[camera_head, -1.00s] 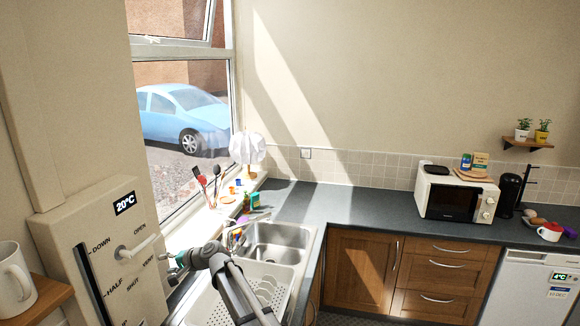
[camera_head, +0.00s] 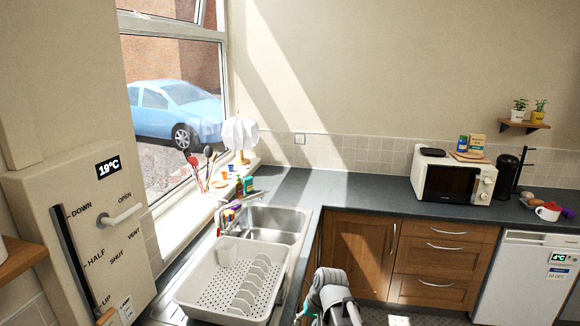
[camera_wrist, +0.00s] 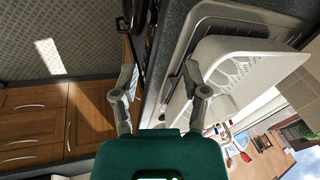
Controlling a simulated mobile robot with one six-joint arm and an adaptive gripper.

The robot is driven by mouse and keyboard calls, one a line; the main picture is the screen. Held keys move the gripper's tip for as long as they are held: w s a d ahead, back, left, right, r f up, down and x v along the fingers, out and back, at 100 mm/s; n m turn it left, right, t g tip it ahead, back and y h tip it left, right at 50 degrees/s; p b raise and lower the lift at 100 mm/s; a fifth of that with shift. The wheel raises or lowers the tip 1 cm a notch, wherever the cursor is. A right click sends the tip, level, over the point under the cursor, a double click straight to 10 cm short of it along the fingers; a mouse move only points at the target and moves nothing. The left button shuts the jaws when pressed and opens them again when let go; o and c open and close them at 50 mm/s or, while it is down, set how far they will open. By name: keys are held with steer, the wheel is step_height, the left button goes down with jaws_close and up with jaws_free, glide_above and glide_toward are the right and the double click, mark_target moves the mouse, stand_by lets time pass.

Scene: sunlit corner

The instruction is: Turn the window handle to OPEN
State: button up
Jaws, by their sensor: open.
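The white window handle (camera_head: 122,214) is a lever on the cream panel (camera_head: 85,275) at the left of the head view. Its lever points up and to the right. The tip lies between the OPEN label (camera_head: 125,196) and the VENT label (camera_head: 134,235), closer to OPEN. The window (camera_head: 180,75) is behind the counter, and its upper pane looks tilted. My gripper is open and empty in the wrist view (camera_wrist: 160,82), with the dish rack beside its right finger. In the head view my arm is at the bottom middle, well away from the handle; the fingertips are hidden.
A slider slot (camera_head: 72,255) with DOWN, HALF and UP labels is left of the handle. A white dish rack (camera_head: 225,305) and sink (camera_head: 270,218) stand between my arm and the panel. Utensils (camera_head: 205,168) line the sill. A wooden shelf (camera_head: 20,258) juts in at far left.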

steer(key=s+d+f+g+h+b, duration=0.1)
steer(key=s+d+f+h+b, duration=0.2)
steer(key=s+d, duration=0.6)
steer(key=d+f, duration=0.2)
steer(key=d, duration=0.2)
steer(key=shift+s+m+g, duration=0.15)
steer(key=shift+m+g, duration=0.15)
steer(key=shift+a, duration=0.15)
